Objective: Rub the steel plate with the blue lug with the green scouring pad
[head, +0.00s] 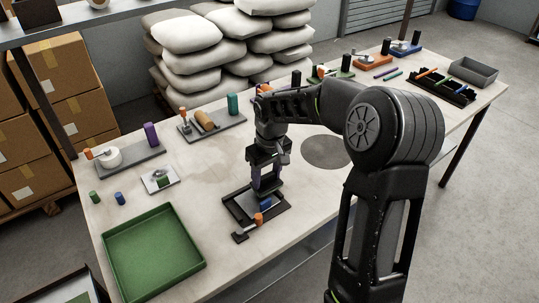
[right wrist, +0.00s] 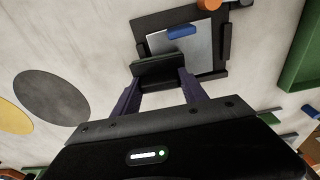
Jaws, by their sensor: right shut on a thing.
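The steel plate (right wrist: 200,42) lies in a black frame on the table, with the blue lug (right wrist: 182,33) on it. In the head view the blue lug (head: 265,203) shows beneath my right gripper (head: 265,188). In the right wrist view my right gripper (right wrist: 158,82) is shut on a dark block, which I take to be the green scouring pad (right wrist: 158,66); its green barely shows. The pad is over the plate's near edge, beside the lug. I cannot tell whether it touches the plate. My left gripper is out of view.
A black clamp with an orange knob (head: 259,218) sits at the frame's front. A green tray (head: 150,255) stands at the front left. A small plate with a green lug (head: 162,181) lies further left. A grey disc (head: 325,151) lies to the right. Several fixtures line the back.

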